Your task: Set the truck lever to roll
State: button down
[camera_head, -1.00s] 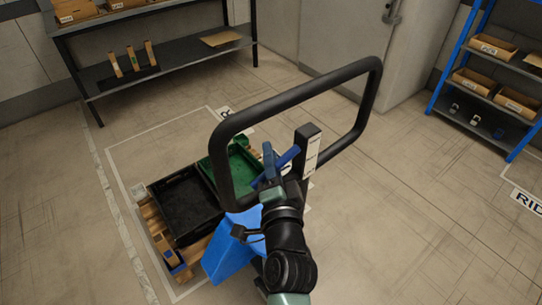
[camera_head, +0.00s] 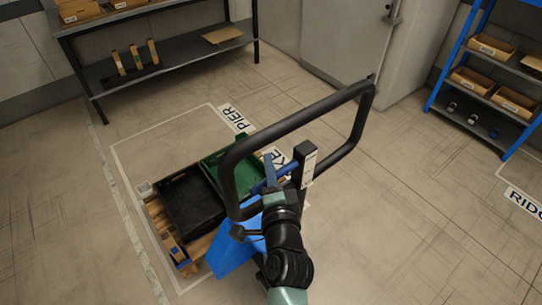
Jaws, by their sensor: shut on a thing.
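The pallet truck has a black loop handle (camera_head: 300,115), a dark post (camera_head: 305,163) with a pale marked plate, and a blue body (camera_head: 236,250). The blue truck lever (camera_head: 288,169) sticks out from the left of the post and slopes down to the left. My gripper (camera_head: 271,178) is at the lever's outer end, inside the loop's lower part, and is shut on it. My wrist hides the lever's tip and part of the truck below. The marks on the plate are too small to read.
A black crate (camera_head: 165,192) and a green crate (camera_head: 206,162) sit on a wooden pallet (camera_head: 160,224) by the truck. A dark shelf (camera_head: 180,62) stands at back left, a blue rack (camera_head: 455,62) at right. The floor to the right is open.

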jog(key=shift+r+m+g+p, duration=0.4)
jog(key=shift+r+p, duration=0.1)
jog(key=shift+p, duration=0.55)
jog(key=shift+f, duration=0.15)
jog(key=c, duration=0.8)
grip_release()
jog(key=shift+o, duration=0.2)
jog(key=shift+s, duration=0.1)
jog(key=b+v, duration=0.2)
jog(key=v, duration=1.1)
jog(key=shift+d+f, duration=0.1)
